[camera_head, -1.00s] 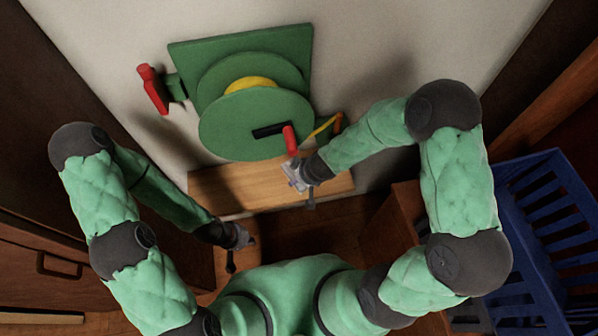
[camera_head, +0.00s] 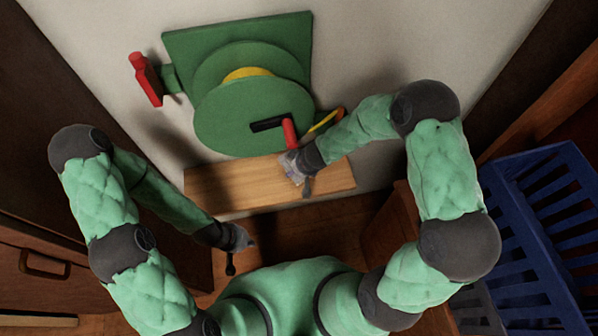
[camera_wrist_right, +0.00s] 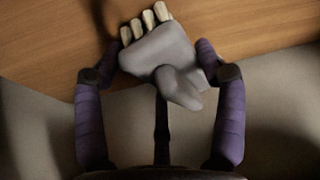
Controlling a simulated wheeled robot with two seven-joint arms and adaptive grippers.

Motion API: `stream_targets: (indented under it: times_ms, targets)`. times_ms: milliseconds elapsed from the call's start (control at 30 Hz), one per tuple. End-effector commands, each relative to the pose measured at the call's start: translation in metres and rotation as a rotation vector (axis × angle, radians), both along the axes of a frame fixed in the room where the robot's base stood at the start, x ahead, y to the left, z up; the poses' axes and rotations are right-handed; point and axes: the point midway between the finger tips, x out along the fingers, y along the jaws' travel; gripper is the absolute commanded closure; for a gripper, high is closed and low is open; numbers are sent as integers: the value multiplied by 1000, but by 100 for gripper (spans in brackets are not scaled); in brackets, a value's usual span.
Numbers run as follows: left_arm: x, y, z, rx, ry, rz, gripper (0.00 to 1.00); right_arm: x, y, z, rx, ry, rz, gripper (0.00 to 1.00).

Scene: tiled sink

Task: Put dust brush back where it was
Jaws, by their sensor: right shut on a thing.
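The dust brush (camera_wrist_right: 165,55), a grey body with several pale bristle tufts, sits between the two purple-padded fingers of my right gripper (camera_wrist_right: 160,70) in the right wrist view. The gripper is shut on it. The tufts point away from the wrist, toward a wooden surface. In the head view my right gripper (camera_head: 293,168) is over the light wooden shelf (camera_head: 235,186), just below the reel's red handle. There the brush is hard to make out. I cannot tell if it touches the shelf. My left gripper (camera_head: 243,238) hangs below the shelf, away from the brush; its fingers are unclear.
A green hose reel (camera_head: 230,110) with a red crank handle (camera_head: 290,132) is on the wall just above the shelf. A red tap handle (camera_head: 145,80) is to its left. A blue crate (camera_head: 540,220) stands at right. The shelf's left part is clear.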

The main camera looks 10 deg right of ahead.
Motion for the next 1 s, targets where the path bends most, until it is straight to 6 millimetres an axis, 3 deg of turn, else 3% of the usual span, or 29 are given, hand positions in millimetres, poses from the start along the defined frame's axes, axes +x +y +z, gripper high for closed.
stream_targets:
  times_ms: [33,167,667,700,733,767,1000]
  targets:
    - [0,0,-10,0,0,0,100,0,0,-11,1,-1,-1,71]
    - [0,0,-17,0,1,0,100,3,0,-18,0,-2,-1,71]
    - [0,0,-20,0,0,0,100,4,0,-21,0,0,0,71]
    - [0,0,-19,0,0,0,100,4,0,-21,0,0,0,18]
    - [0,0,-19,0,0,0,100,4,0,-21,0,0,0,9]
    - [0,0,-19,0,0,0,100,4,0,-21,0,0,0,6]
    - [0,0,-19,0,0,0,100,4,0,-20,0,0,0,6]
